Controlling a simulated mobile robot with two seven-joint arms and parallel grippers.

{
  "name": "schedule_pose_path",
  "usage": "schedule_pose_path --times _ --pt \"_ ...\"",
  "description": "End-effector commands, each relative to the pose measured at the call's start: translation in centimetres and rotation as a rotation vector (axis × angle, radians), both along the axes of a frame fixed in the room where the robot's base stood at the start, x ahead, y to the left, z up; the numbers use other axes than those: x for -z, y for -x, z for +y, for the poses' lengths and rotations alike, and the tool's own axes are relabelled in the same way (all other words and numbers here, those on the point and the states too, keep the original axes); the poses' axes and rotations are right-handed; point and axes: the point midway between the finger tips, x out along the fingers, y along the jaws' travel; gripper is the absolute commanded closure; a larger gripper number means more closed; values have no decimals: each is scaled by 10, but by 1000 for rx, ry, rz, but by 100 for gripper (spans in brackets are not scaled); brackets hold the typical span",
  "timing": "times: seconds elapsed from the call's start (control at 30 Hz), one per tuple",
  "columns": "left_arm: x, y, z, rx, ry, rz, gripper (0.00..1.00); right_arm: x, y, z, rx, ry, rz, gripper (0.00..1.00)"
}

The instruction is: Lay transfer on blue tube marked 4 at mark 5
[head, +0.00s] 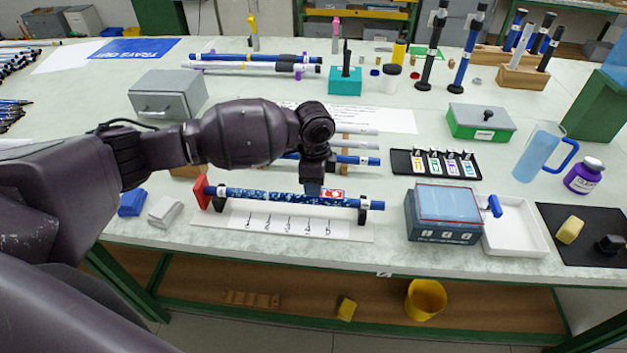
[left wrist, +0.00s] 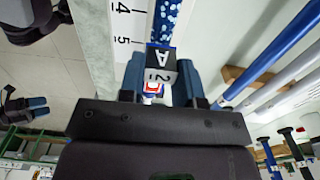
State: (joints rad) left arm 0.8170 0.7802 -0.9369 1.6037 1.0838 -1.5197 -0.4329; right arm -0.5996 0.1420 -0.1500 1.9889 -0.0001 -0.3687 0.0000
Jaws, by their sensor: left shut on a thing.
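A blue tube with white speckles (head: 265,195) lies across a cradle, its left end by a red stop (head: 201,192). I cannot read a 4 on it. It shows in the left wrist view (left wrist: 168,18) too. A white strip (head: 285,223) with numbered marks lies along its near side; 4 and 5 show on it in the left wrist view (left wrist: 123,40). My left gripper (head: 322,186) is shut on a small block marked A and 2 (left wrist: 160,66) with a red-and-white patch, apparently the transfer. The block is over the tube near mark 5; contact is unclear.
Right of the cradle stand a blue-grey box (head: 443,230), a white tray (head: 515,228) and a black rack with several small coloured pieces (head: 400,163). Other tubes (head: 358,160) lie just behind. A grey drawer box (head: 168,97) stands back left. The table's front edge is close.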

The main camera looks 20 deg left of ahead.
Motion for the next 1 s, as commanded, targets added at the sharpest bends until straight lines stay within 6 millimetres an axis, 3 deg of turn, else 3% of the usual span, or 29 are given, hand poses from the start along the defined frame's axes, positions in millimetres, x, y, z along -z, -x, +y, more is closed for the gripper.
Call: schedule_pose_path --times 1.0 --pt "6 0 0 0 0 0 84 3 5 -1 2 1 10 37"
